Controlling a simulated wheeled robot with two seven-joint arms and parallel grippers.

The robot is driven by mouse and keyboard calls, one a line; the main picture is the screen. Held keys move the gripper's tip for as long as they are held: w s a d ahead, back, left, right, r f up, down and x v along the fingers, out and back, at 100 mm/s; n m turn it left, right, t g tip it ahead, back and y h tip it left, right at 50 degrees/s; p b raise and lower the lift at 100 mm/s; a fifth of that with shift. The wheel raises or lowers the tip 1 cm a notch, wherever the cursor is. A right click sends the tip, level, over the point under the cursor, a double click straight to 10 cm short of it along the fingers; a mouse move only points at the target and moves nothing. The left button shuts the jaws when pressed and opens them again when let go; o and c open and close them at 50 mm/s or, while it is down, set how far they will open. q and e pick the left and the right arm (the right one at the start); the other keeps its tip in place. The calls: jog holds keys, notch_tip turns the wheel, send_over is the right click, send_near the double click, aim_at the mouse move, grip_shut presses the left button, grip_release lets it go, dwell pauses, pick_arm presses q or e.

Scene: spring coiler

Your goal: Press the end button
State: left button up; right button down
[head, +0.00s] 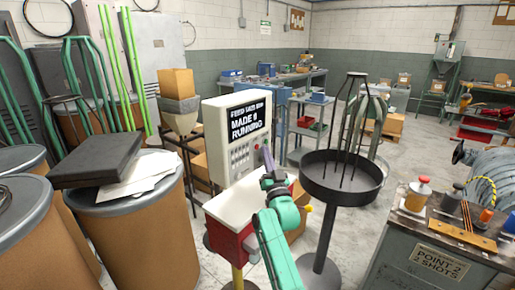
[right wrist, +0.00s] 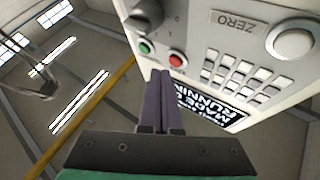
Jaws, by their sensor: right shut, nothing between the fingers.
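The control box (head: 238,150) of the coiler stands in the middle of the head view, and its screen (head: 247,120) reads "MADE 9" and "RUNNING". In the right wrist view its panel shows a red button (right wrist: 177,58), a green button (right wrist: 145,47), a keypad (right wrist: 232,80) and a large round knob (right wrist: 292,42) beside a "ZERO" label. I cannot read which button is marked end. My right gripper (head: 266,150) is shut and empty, in front of the panel's right part. Its fingertips (right wrist: 160,73) appear just below the red button; contact cannot be told. My left gripper is not in view.
A round dark pan (head: 342,190) with upright rods stands just right of my right arm. Fibre drums (head: 135,225) stand at the left. A grey cabinet (head: 435,260) with tools on top is at the right.

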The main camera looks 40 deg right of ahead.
jog(key=shift+w, duration=0.1)
dwell(0.5)
jog(key=shift+w+a, duration=0.1)
jog(key=shift+w, duration=0.25)
jog(key=shift+w+a+b, duration=0.1)
jog(key=shift+w+b, duration=0.2)
dwell(0.6)
jog(key=shift+s+d+p, duration=0.2)
jog(key=shift+s+p, duration=0.2)
jog(key=shift+s, duration=0.35)
jog(key=s, duration=0.1)
jog(key=s+d+p, duration=0.1)
jog(key=s, duration=0.1)
jog(key=s+p, duration=0.1)
jog(key=shift+s+d, duration=0.25)
jog(key=shift+s, duration=0.15)
